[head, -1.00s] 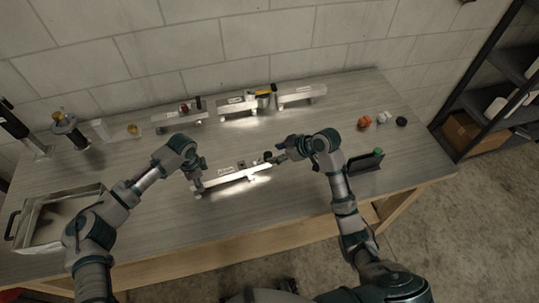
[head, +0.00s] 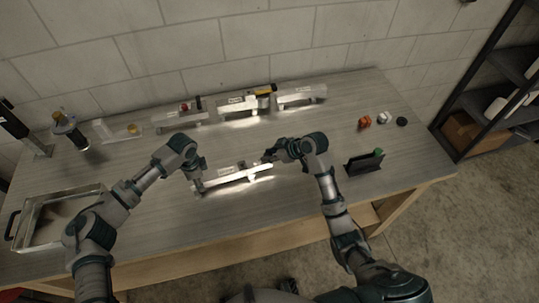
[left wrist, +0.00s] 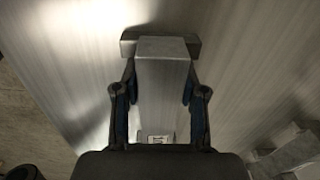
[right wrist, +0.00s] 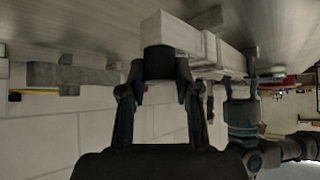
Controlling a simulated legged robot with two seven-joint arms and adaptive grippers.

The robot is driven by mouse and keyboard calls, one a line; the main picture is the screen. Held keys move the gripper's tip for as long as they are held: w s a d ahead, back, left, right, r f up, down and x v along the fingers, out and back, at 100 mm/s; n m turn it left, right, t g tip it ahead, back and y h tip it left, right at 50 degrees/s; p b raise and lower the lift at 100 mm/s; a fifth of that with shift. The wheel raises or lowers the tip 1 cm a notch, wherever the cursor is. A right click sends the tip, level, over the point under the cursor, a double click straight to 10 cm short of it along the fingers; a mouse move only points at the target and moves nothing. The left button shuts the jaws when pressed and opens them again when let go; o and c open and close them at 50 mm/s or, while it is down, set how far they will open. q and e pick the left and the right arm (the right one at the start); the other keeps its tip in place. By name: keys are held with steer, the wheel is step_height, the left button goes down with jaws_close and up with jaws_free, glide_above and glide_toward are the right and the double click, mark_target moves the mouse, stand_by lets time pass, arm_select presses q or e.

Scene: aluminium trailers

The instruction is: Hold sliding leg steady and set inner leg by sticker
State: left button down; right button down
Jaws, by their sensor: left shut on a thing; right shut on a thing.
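An aluminium leg assembly (head: 235,177) with a white sticker lies on the near middle of the workbench. My left gripper (head: 197,181) is shut around the leg's bar at its left end. In the left wrist view the bar (left wrist: 163,75) lies between both fingers, with a crosspiece (left wrist: 130,46) at its end and a small label (left wrist: 157,139) near the palm. My right gripper (head: 268,157) is at the assembly's right end. In the right wrist view its fingers are shut on a dark round piece (right wrist: 159,62) against a bare metal bar (right wrist: 180,32).
Several similar leg assemblies (head: 240,105) stand along the back of the bench. A metal tray (head: 60,195) is at the left edge.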

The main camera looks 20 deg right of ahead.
steer(key=shift+s+a+f, duration=0.1)
steer(key=shift+a, duration=0.65)
steer(key=shift+s+a+f, duration=0.1)
steer(key=shift+a, duration=0.6)
steer(key=c, duration=0.8)
jaws_free()
steer(key=v, duration=1.2)
steer(key=shift+s+d+r, duration=0.15)
steer(key=shift+s+d, duration=0.05)
steer(key=shift+s, duration=0.1)
